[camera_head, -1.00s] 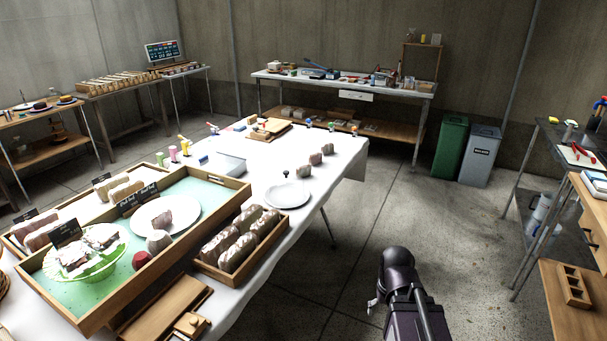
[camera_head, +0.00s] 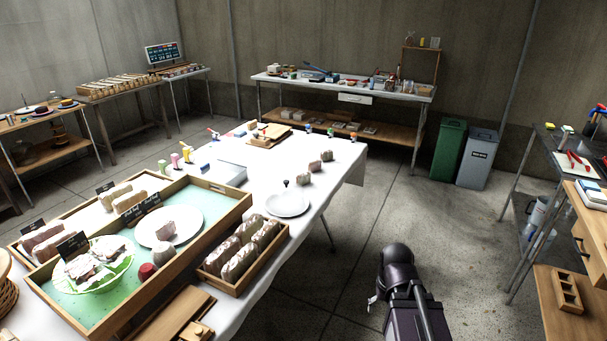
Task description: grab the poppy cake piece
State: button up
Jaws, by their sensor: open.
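A small greyish-pink cake piece (camera_head: 165,230) lies on a white round plate (camera_head: 147,236) inside the large wooden tray with a green floor (camera_head: 207,200). More pale, dark-marked pieces (camera_head: 90,268) sit in a greenish glass dish (camera_head: 120,268) in the same tray. I cannot tell which is the poppy cake; the black signs are too small to read. My gripper (camera_head: 373,301) shows only in small part beside my dark arm, low in the view. It is open, well right of the table and apart from every cake.
A crate of wrapped loaves (camera_head: 278,240) stands right of the tray, near the edge of the white table (camera_head: 335,160). A workbench (camera_head: 550,150) is at right, bins (camera_head: 452,145) at the back. The floor between is clear.

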notch_tip(320, 180, up, 9)
jog(key=p, duration=0.7)
jog(key=c, duration=0.4)
jog(key=shift+o, duration=0.2)
